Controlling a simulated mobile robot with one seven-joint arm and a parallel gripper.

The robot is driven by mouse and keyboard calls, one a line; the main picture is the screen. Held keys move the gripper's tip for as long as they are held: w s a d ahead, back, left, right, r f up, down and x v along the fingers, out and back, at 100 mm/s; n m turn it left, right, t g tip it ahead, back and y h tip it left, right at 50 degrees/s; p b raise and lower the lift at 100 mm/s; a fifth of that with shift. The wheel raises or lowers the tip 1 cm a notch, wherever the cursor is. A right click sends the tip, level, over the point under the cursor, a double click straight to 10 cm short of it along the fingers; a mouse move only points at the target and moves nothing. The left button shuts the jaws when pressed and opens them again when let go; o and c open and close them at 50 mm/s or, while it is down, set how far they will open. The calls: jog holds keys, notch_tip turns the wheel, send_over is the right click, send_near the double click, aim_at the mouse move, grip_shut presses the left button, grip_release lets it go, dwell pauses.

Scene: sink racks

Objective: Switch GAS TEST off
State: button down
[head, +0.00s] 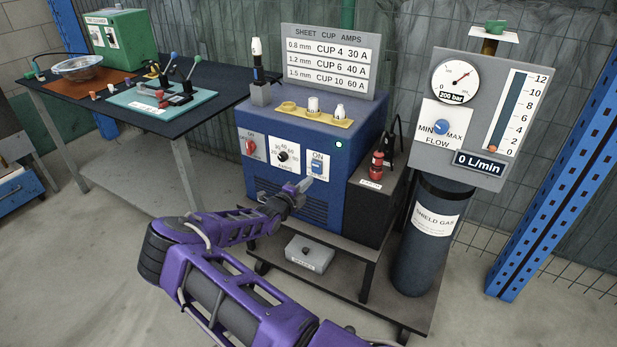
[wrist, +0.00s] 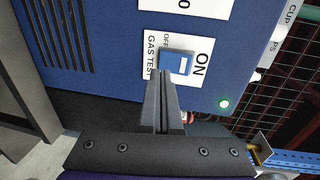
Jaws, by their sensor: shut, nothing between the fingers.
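The GAS TEST switch (head: 316,167) is a blue rocker on a white plate, marked ON at the top, on the front of the blue welding machine (head: 262,160). In the wrist view the rocker (wrist: 176,62) shows turned sideways, with ON to the right and OFF and GAS TEST to the left. A small white mark shows on its ON side. My gripper (head: 304,185) is shut and empty, just below the switch plate. In the wrist view its closed fingertips (wrist: 167,74) overlap the rocker's near edge. I cannot tell whether they touch it.
A green lamp (head: 339,144) glows right of the switch. A numbered knob (head: 283,156) and a red switch (head: 250,146) are to its left. The shield gas cylinder (head: 430,240) stands right, below a flow panel (head: 490,110). A grey pedal box (head: 309,254) sits on the cart shelf.

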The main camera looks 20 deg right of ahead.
jog(key=s+a+f, duration=0.1)
jog(key=s+a, duration=0.5)
jog(key=a, duration=0.2)
jog(key=shift+s+a+f+p, duration=0.15)
jog(key=shift+s+f+p, duration=0.1)
jog(key=shift+p, duration=0.15)
jog(key=shift+w, duration=0.1)
